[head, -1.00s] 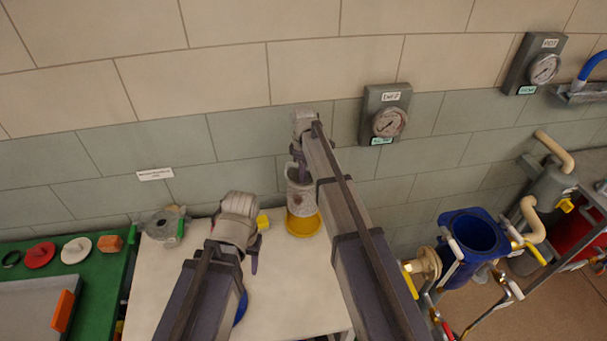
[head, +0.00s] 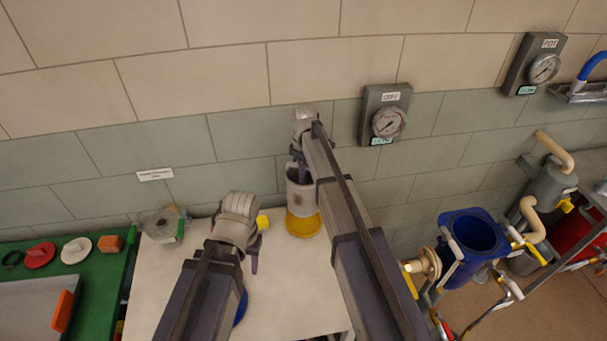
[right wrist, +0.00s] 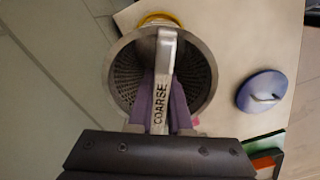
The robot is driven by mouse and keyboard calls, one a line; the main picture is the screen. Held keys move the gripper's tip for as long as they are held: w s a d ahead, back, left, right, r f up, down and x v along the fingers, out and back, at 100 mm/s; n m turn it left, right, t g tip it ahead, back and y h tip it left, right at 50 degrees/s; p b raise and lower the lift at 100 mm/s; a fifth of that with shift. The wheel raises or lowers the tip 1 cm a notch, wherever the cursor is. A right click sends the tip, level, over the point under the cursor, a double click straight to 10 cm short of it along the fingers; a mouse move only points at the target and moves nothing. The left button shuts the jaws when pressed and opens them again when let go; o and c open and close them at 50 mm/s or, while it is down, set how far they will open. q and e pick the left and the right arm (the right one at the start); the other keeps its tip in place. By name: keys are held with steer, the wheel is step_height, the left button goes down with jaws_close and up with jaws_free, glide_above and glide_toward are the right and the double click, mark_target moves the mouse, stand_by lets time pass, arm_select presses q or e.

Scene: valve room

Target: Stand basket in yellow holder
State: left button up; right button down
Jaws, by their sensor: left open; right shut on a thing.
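The basket (head: 299,192) is a grey perforated cylinder. Its bar handle, marked COARSE, shows in the right wrist view (right wrist: 160,104), where the basket's rim (right wrist: 208,75) surrounds it. My right gripper (head: 297,163) is shut on this handle from above. The yellow holder (head: 303,227) stands on the table directly below the basket. In the right wrist view only a yellow edge (right wrist: 157,17) shows past the basket's rim. The basket looks upright; I cannot tell whether it touches the holder. My left gripper (head: 254,262) is open and empty above the table, left of the holder.
A tiled wall is close behind. A green bench (head: 100,265) is at the left, a blue vessel (head: 474,236) at the right.

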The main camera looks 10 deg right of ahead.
steer(key=shift+f, duration=0.15)
steer(key=shift+f+b, duration=2.15)
steer(key=shift+b, duration=0.1)
steer(key=shift+f, duration=0.1)
steer(key=shift+f+b, duration=1.15)
steer(key=shift+b, duration=0.1)
steer(key=shift+f+b, duration=1.4)
stand_by(0.7)
stand_by(0.3)
steer(key=shift+c, duration=1.8)
jaws_free()
steer(key=shift+r, duration=0.15)
